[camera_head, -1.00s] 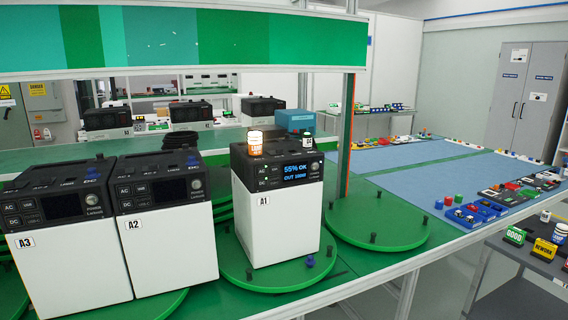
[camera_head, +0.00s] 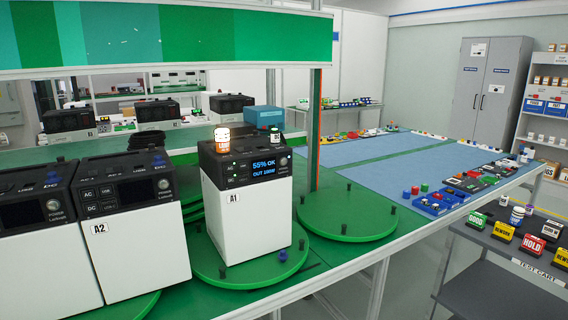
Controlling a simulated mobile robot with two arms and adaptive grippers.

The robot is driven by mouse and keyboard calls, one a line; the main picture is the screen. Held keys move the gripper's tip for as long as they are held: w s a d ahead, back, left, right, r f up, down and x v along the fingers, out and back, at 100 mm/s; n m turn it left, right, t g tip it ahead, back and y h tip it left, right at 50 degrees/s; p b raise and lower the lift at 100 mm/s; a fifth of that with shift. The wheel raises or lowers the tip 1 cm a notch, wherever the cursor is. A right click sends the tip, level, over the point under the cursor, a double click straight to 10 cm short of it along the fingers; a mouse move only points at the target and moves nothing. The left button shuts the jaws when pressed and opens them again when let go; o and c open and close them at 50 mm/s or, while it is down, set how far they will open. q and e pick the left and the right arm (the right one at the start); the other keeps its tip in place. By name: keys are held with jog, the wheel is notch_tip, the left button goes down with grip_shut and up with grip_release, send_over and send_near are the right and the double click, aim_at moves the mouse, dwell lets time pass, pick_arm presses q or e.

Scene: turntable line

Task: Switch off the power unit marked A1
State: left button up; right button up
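The power unit marked A1 (camera_head: 246,208) is a white box with a black top panel, upright on a green turntable (camera_head: 210,272). Its display (camera_head: 264,167) is lit blue and reads "55% OK" and an "OUT" line. An orange-glowing lamp or jar (camera_head: 222,142) and a small dark-and-white item (camera_head: 274,135) stand on its top. The power unit marked A2 (camera_head: 140,245) stands to its left with a dark display. Neither of my grippers shows in the view.
An empty green turntable (camera_head: 347,222) lies right of A1. Blue mats (camera_head: 390,168) with small parts trays lie beyond. A test cart (camera_head: 510,262) with GOOD, REWORK and HOLD signs stands at the right. A post (camera_head: 314,130) rises behind A1. Floor shows between line and cart.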

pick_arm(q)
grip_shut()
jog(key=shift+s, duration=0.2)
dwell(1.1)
